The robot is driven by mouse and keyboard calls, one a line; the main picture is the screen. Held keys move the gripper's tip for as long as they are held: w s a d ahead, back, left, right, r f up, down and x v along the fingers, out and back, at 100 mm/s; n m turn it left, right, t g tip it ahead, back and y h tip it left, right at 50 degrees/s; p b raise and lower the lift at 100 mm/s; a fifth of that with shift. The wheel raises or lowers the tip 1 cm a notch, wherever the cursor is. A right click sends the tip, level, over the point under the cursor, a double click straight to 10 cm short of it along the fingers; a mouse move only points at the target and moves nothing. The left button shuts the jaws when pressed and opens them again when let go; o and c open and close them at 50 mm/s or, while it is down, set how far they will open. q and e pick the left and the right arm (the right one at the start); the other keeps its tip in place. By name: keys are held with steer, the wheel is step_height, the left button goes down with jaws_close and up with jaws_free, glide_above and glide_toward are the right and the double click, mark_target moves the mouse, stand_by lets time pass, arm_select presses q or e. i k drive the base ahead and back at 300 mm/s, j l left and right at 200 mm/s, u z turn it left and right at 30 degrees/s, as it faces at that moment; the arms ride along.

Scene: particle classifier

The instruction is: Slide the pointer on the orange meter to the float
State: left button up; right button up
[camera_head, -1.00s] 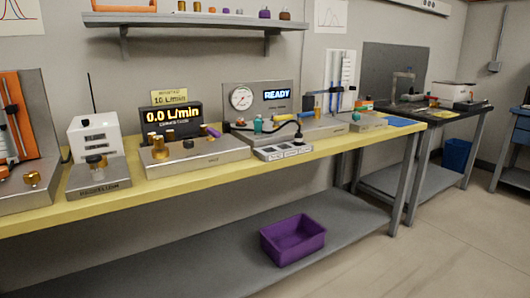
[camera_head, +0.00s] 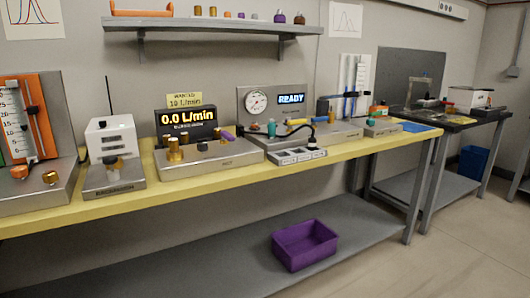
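The orange meter (camera_head: 42,127) stands at the far left on a grey base on the yellow bench. It has a white scale (camera_head: 15,129) with numbers and a tube beside it. A dark pointer (camera_head: 33,110) sits on the orange panel, near the upper part of the scale. A small dark piece in the tube (camera_head: 31,160), low down, may be the float; it is too small to tell. The meter's left side is cut off by the picture edge. Neither of my grippers is in view.
A white device (camera_head: 110,139) with a thin antenna stands right of the meter. A 0.0 L/min display (camera_head: 187,120) and a READY panel (camera_head: 290,100) stand further right. A purple bin (camera_head: 305,245) is on the lower shelf. The bench's front edge is clear.

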mark_target(31, 109)
steer(key=u, duration=0.95)
